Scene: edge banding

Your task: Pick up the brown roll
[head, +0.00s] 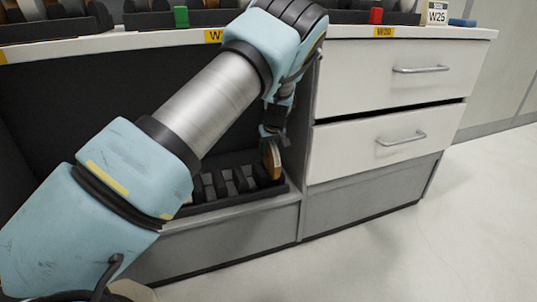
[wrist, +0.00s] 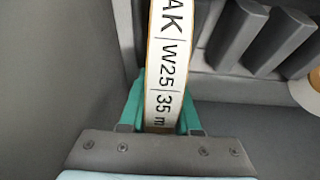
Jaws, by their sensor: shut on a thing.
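The brown roll (head: 272,160) stands on edge at the right end of the dark slotted rack in the low open bay. In the wrist view the roll (wrist: 165,65) shows edge-on, with a white label reading "AK", "W25" and "35 m". My gripper (wrist: 160,115) has its teal fingers on both sides of the roll, shut on it. In the head view my gripper (head: 273,135) is above the roll, partly hidden by my arm. I cannot tell whether the roll's lower edge touches the rack.
The rack (head: 228,203) has several dark dividers, which also show in the wrist view (wrist: 238,35). Part of another roll (wrist: 306,95) shows at the right edge there. White drawers (head: 385,140) stand right of the bay, the lower one slightly open. The countertop (head: 130,42) overhangs the bay.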

